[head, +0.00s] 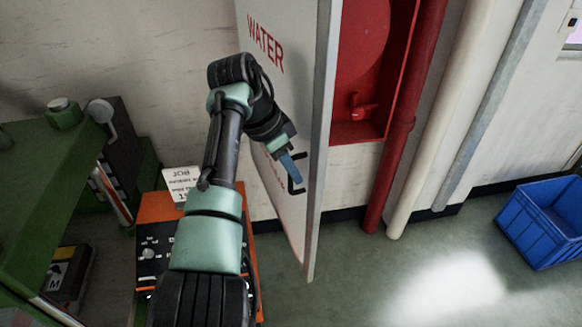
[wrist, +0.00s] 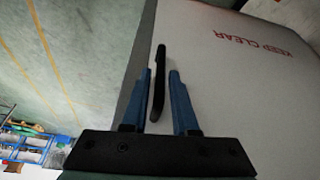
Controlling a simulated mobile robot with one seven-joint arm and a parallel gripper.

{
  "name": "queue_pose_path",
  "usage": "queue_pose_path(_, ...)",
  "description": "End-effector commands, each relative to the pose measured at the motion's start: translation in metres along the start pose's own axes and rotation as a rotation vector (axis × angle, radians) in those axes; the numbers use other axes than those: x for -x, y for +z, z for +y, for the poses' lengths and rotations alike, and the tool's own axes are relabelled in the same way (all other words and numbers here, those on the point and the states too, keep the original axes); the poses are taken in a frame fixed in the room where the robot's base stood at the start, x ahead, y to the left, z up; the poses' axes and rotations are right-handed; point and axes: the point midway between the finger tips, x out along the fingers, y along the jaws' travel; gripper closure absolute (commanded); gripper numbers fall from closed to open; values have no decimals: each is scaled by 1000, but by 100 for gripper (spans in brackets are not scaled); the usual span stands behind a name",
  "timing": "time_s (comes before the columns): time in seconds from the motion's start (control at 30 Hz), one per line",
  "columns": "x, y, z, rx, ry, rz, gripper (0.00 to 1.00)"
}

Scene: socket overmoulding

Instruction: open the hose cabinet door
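The hose cabinet door (head: 302,95), a white panel marked WATER, stands swung out from the wall in the head view. The red cabinet interior (head: 345,131) shows beside it, with a red reel (head: 358,40) and a red valve (head: 362,107). The black bar handle (head: 298,186) is on the door's outer face. My gripper (head: 291,166) is at this handle. In the wrist view, the blue fingers of my gripper (wrist: 161,72) are apart on either side of the handle (wrist: 158,88). The handle lies closer to the left finger, with a small gap to the right one.
An orange machine (head: 155,208) and a green bench (head: 45,185) stand at left, close to my arm. Red and white pipes (head: 405,120) run down the wall right of the cabinet. A blue crate (head: 545,225) is on the floor at right. Floor before the pipes is clear.

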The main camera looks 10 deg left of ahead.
Motion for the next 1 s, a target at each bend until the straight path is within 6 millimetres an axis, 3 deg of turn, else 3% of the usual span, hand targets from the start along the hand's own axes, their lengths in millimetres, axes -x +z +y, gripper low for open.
queue_pose_path(0.17, 20, 1, -1, -2, -6, 3, 73)
queue_pose_path(0.6, 115, 1, -1, 1, -5, -1, 73)
queue_pose_path(0.8, 128, 0, 0, 1, -2, 1, 73)
queue_pose_path(1.0, 129, 0, 0, 1, -1, 1, 73)
